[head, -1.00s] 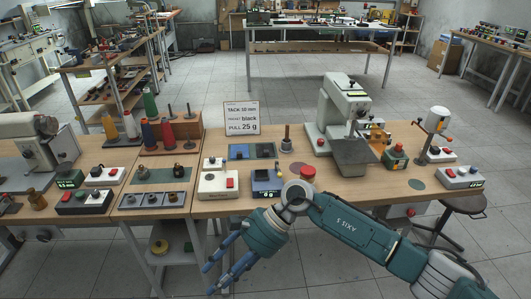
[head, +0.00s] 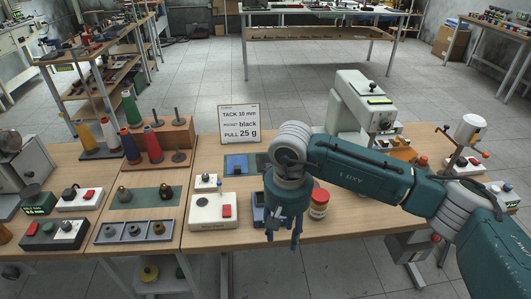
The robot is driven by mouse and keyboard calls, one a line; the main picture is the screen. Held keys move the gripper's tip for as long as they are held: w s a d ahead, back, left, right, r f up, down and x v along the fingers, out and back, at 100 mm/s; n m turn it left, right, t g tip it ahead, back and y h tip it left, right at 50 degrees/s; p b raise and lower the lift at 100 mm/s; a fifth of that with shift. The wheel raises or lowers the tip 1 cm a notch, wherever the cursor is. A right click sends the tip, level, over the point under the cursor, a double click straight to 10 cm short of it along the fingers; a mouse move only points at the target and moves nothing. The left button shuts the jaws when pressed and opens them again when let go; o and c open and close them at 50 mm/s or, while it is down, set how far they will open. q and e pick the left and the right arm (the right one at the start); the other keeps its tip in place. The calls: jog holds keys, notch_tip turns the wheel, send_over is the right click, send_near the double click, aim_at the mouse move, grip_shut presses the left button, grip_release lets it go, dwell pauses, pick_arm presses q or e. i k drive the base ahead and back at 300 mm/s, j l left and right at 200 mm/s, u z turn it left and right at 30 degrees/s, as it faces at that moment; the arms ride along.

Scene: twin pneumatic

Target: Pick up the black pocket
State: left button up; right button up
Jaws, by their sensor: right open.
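My right gripper (head: 283,237) hangs with its fingers pointing down, in front of a blue-grey box device (head: 259,208) near the table's front edge. It is open, and I see nothing between its fingers. A blue flat piece (head: 236,165) lies behind it on the table. A dark flat patch beside the blue piece is partly covered by my right arm. I cannot tell whether this patch is the black pocket, and no other piece is clearly it. A sign (head: 239,123) names the pocket as black. My left gripper is not in view.
A white box with a red button (head: 213,212) stands left of the gripper. A red-lidded jar (head: 319,205) stands close on its right. A white sewing machine (head: 362,105) stands behind my arm. Thread spools (head: 153,144) stand on a wooden rack (head: 178,132) at the left.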

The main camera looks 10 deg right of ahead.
aim_at(263, 160)
jog(key=i, duration=1.25)
